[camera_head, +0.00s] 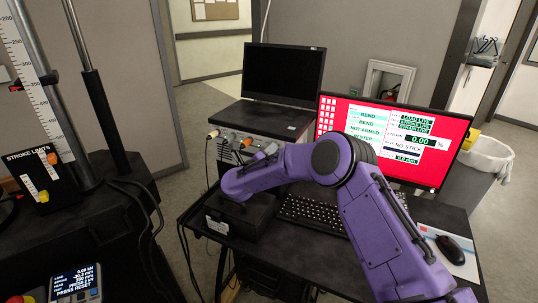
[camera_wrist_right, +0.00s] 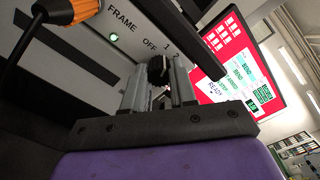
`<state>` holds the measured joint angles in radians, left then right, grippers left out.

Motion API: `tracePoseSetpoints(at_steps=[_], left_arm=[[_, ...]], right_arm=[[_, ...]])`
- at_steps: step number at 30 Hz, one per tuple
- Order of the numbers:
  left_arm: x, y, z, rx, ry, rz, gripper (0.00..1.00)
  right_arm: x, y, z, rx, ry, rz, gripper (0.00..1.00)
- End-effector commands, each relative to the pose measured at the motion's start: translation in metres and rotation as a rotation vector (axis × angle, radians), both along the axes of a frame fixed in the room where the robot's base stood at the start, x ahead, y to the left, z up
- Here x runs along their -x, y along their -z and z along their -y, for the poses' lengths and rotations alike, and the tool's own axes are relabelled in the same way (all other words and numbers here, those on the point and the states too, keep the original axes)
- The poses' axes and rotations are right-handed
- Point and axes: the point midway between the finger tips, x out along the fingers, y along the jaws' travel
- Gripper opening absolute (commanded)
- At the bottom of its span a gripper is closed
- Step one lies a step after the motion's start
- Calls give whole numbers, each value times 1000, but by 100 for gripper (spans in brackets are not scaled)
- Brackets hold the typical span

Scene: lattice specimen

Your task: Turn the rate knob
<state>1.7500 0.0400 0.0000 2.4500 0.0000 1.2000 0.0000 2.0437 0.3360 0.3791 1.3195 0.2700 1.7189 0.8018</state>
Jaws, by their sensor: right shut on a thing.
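In the right wrist view my right gripper (camera_wrist_right: 160,85) is shut on a small dark knob (camera_wrist_right: 158,66) on a light grey panel (camera_wrist_right: 85,60). The panel reads FRAME, OFF and 1 beside the fingers. The knob is mostly hidden between the fingers, so its pointer and own label cannot be read. In the head view my purple right arm reaches across the desk toward the instrument case (camera_head: 262,128), and the fingertips do not show clearly. My left gripper is not in view.
An orange-and-black plug (camera_wrist_right: 66,12) and a lit green lamp (camera_wrist_right: 114,37) are near the gripper. A red-bordered monitor (camera_head: 330,108), a keyboard (camera_head: 310,212), a mouse (camera_head: 450,249) and a black box (camera_head: 225,226) crowd the desk. A laptop-like dark screen (camera_head: 285,73) stands on the case.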

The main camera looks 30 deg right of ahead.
Motion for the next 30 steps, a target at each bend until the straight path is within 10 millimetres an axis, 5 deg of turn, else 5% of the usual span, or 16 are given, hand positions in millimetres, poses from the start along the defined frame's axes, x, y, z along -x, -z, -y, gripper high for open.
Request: tracePoseSetpoints(at_steps=[17,18,20,30], left_arm=[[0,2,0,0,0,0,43],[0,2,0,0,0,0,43],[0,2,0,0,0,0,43],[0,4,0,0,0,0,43]], right_arm=[[0,1,-1,17,-1,-33,0],[0,1,-1,17,-1,-33,32],[0,1,-1,17,-1,-33,52],[2,1,-4,17,-2,-32,52]])
